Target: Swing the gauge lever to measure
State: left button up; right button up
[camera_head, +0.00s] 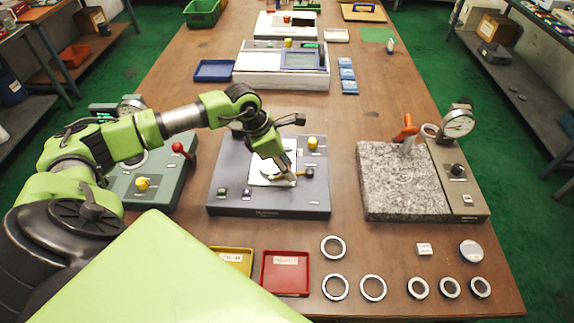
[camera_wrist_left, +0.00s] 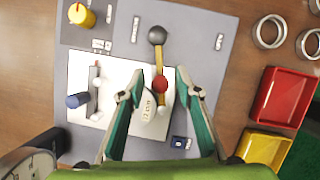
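The middle gauge station (camera_head: 228,200) is a grey-blue base with a white plate (camera_head: 262,180). Its lever is a brass bar (camera_wrist_left: 159,62) with a black knob (camera_wrist_left: 156,35) at one end; the knob also shows in the head view (camera_head: 308,173). A red ball (camera_wrist_left: 160,84) and a white oval label (camera_wrist_left: 148,106) lie along the lever line. My left gripper (camera_wrist_left: 158,88) is open above the plate, its fingers on both sides of the red ball and label. Contact cannot be told. In the head view the left gripper (camera_head: 285,177) partly hides the plate. My right gripper is not in view.
A yellow knob (camera_head: 313,142) stands on the base's far right. A green station (camera_head: 165,180) is at left, a granite station with dial gauge (camera_head: 400,185) at right. Red (camera_head: 285,274) and yellow (camera_head: 236,258) trays and several rings (camera_head: 334,287) lie in front.

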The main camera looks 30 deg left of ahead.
pick_arm(q)
grip_shut()
jog(key=b, duration=0.1)
jog(key=m+b, duration=0.1)
jog(key=shift+w+a+f+h+b, duration=0.2)
jog(key=shift+w+a+h+b, duration=0.1)
jog(key=shift+w+a, duration=0.1)
jog(key=shift+w+a+r+m+g+b, duration=0.2)
jog(key=shift+w+m+g+b, duration=0.2)
jog(key=shift+m+b, duration=0.5)
jog(key=shift+s+r, duration=0.1)
grip_release()
